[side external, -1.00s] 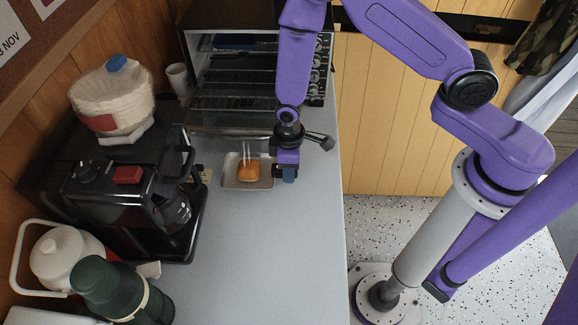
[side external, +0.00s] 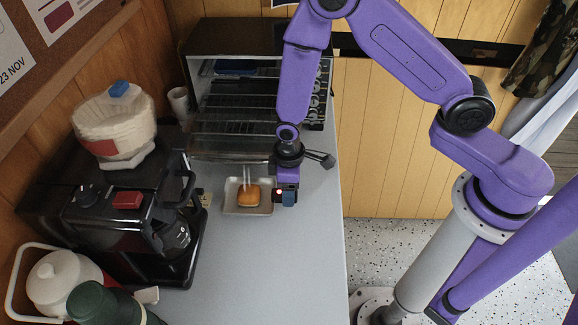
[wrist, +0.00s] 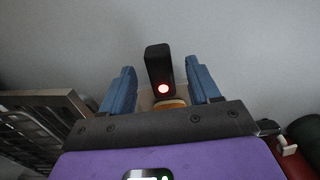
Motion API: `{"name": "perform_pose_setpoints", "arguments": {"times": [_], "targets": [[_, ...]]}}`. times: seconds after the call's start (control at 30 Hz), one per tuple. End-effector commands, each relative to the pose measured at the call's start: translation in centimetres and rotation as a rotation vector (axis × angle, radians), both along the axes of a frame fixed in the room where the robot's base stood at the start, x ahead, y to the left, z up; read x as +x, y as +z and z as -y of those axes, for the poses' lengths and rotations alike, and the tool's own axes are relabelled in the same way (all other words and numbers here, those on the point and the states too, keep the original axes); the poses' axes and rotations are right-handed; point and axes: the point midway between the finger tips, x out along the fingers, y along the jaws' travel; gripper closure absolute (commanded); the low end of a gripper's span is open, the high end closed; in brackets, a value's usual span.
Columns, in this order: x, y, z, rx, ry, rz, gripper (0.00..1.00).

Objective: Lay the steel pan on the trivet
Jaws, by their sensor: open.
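The steel pan (side external: 232,209) is a small shallow metal tray on the grey counter, in front of the oven. An orange-brown bun (side external: 249,196) lies in it, with pale streaks rising above. My gripper (side external: 285,197) is just right of the pan in the side view, pointing down and open. In the wrist view, a dark block with a red light (wrist: 159,72) shows between the blue fingers; I cannot tell what it belongs to. A sliver of the bun (wrist: 170,104) shows beneath it. I cannot make out a trivet in either view.
A toaster oven (side external: 230,146) with racks stands behind the pan. A black coffee maker (side external: 110,205) with a carafe is at the left, with a paper cup (side external: 178,103) behind it. A green flask (side external: 100,306) is at the front left. The counter (side external: 265,275) is clear in front.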

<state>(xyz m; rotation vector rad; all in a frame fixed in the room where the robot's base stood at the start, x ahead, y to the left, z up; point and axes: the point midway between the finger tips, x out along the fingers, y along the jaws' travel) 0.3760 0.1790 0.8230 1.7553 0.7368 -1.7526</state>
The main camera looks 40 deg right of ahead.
Motion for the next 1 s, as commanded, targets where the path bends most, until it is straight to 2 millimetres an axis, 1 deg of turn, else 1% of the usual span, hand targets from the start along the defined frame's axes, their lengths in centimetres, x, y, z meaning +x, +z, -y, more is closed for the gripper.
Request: {"name": "perform_pose_setpoints", "arguments": {"times": [0.03,0.1,0.5,0.7,1.0], "targets": [[0.0,0.9,0.0,0.002,0.0,0.004,0.39],[0.1,2.0,-0.1,0.003,0.001,0.004,0.39],[0.0,8.0,0.0,0.002,0.0,0.004,0.39],[0.0,9.6,0.0,0.001,0.0,0.001,0.39],[-0.2,10.2,0.1,0.0,0.003,0.0,0.39]]}}
